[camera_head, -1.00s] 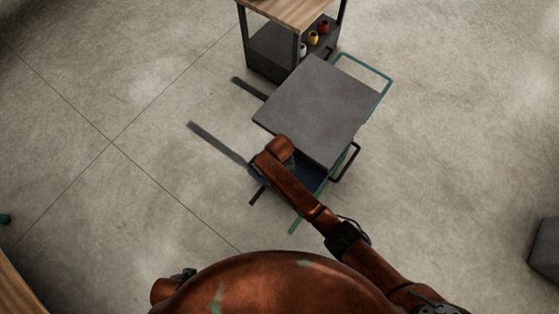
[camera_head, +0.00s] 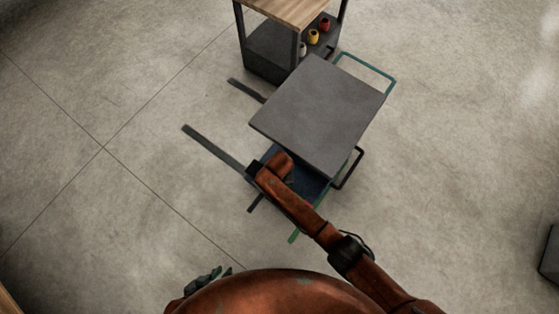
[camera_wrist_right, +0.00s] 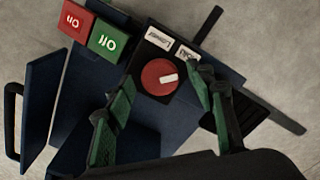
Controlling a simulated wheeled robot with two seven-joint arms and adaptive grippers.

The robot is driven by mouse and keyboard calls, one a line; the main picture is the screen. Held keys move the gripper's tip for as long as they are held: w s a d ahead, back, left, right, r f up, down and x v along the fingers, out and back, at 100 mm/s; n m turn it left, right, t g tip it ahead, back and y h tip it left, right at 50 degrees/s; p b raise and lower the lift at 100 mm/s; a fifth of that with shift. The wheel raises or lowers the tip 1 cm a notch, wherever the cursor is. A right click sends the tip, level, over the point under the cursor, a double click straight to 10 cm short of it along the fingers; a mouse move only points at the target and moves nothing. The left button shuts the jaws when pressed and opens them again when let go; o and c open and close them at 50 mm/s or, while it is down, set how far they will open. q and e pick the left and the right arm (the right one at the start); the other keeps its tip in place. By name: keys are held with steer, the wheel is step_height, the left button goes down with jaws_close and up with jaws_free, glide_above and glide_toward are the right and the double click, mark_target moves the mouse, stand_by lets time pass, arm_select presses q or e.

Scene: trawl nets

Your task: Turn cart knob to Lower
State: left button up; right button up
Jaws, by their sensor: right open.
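The cart (camera_head: 318,112) has a flat grey top and a blue control box at its near end. In the right wrist view its round red knob (camera_wrist_right: 155,72) has a white pointer turned to the right. The white "Lower" label (camera_wrist_right: 159,38) is above the knob; a second white label (camera_wrist_right: 187,54) is up and right, partly hidden by a finger. My right gripper (camera_wrist_right: 161,84) is open, with its green fingers on either side of the knob; contact cannot be told. My left gripper (camera_head: 206,282) is at the bottom of the head view, partly hidden by my body.
A red "On" button (camera_wrist_right: 75,20) and a green "Off" button (camera_wrist_right: 108,40) sit left of the knob. A wood-topped shelf table (camera_head: 285,10) with small pots stands behind the cart. A grey box (camera_head: 549,255) is at the right edge.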

steer(key=shift+c, duration=0.6)
steer(key=c, duration=1)
steer(key=shift+c, duration=0.2)
arm_select(q)
steer(key=shift+r, duration=0.1)
